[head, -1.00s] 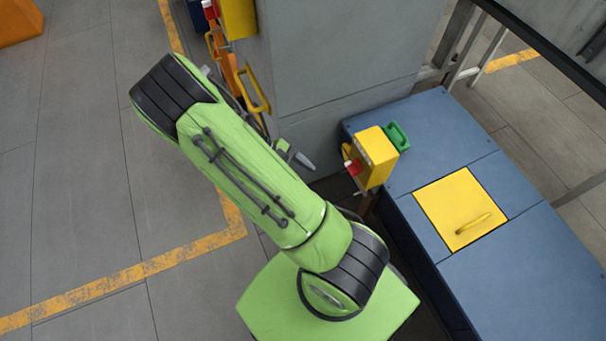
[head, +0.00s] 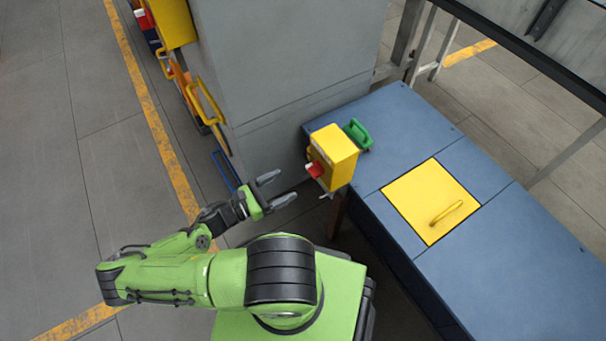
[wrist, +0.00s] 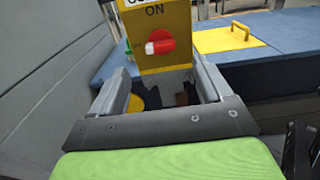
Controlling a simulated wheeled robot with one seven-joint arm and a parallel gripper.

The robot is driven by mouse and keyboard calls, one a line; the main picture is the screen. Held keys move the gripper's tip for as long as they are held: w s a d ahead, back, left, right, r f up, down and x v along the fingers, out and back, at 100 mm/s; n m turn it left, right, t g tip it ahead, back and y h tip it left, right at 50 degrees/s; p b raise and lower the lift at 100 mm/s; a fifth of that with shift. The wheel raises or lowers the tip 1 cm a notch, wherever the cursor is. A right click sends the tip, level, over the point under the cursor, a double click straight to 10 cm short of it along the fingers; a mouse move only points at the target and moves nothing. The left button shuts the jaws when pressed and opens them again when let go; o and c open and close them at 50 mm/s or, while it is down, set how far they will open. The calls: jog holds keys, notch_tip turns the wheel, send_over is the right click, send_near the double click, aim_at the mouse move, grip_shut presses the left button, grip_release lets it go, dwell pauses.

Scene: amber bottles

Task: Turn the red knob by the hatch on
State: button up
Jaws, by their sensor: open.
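The red knob (head: 315,170) is on the face of a yellow box (head: 338,150) at the end of the blue bench. In the wrist view the knob (wrist: 162,42) lies roughly level, its white end to the left, below the word ON. The yellow hatch (head: 410,192) with a handle is set in the bench top, right of the box. My gripper (head: 281,188) is open and empty, pointing at the box from the left, apart from the knob. In the wrist view its fingers (wrist: 166,82) stand either side of the box's lower part, below the knob.
The blue bench (head: 520,250) runs to the lower right. A green handle (head: 357,134) stands behind the box. A grey pillar (head: 290,60) rises close behind my gripper, with yellow handles (head: 208,100) on its left side. Open floor (head: 110,170) lies left.

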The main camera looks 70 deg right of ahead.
aim_at(311, 174)
jog(key=b+x, duration=0.1)
jog(key=x, duration=0.7)
jog(key=shift+s+d, duration=0.2)
jog(key=shift+s, duration=0.05)
jog(key=c, duration=1)
jog(key=shift+c, duration=0.2)
jog(key=shift+m, duration=0.4)
jog(key=m, duration=0.3)
jog(key=shift+s+a+m, duration=0.1)
jog(key=shift+m, duration=0.3)
jog(key=m, duration=0.4)
jog(key=shift+f+m, duration=0.15)
jog(key=shift+m, duration=0.15)
jog(key=m, duration=0.4)
jog(key=shift+s+a+f, duration=0.1)
jog(key=shift+f+m+b, duration=0.1)
jog(key=shift+m+b, duration=0.4)
jog(key=shift+m, duration=1.9)
